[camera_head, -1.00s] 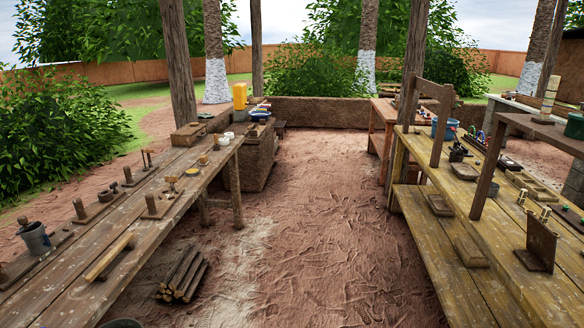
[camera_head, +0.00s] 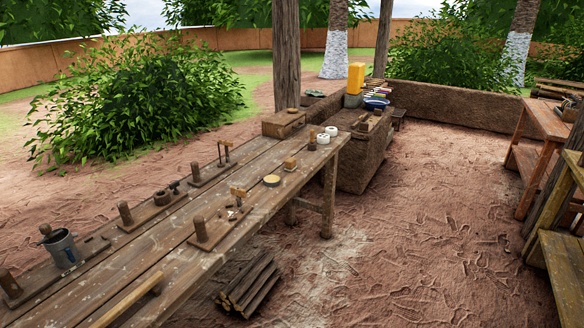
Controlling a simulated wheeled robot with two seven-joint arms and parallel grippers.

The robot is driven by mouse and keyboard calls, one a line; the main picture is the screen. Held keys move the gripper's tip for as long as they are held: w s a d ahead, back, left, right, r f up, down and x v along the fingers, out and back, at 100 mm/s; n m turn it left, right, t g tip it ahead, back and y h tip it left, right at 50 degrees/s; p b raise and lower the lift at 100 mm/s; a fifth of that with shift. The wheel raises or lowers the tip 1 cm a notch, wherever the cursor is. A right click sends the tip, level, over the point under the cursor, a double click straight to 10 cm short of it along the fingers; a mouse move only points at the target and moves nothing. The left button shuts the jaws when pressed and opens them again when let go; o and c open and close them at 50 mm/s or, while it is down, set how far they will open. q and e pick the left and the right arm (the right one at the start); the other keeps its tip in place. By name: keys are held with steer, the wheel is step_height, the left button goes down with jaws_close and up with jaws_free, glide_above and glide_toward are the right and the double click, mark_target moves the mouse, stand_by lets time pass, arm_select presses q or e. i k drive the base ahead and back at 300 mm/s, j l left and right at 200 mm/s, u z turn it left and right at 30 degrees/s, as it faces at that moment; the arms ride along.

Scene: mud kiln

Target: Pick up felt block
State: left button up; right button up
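I cannot pick out the felt block for certain. A small tan-brown block (camera_head: 290,163) stands on the long wooden table (camera_head: 150,262) at the left, near its right edge. It is too small to tell whether it is felt. A larger brown wooden box (camera_head: 283,123) sits at the table's far end. Neither of my grippers shows in the head view.
The table also holds a grey metal cup (camera_head: 62,248), peg boards, a round yellow-topped tin (camera_head: 271,181) and white rolls (camera_head: 323,138). Firewood (camera_head: 248,284) lies on the ground beside it. Bare earth (camera_head: 430,220) is open to the right, up to another wooden bench (camera_head: 565,270).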

mark_target(290, 164)
steer(key=u, duration=0.5)
steer(key=i+l+u, duration=0.25)
steer(key=u, duration=0.2)
steer(key=i+l+u, duration=0.25)
steer(key=l+u, duration=0.2)
steer(key=i+l+u, duration=0.15)
steer(key=l+u, duration=0.3)
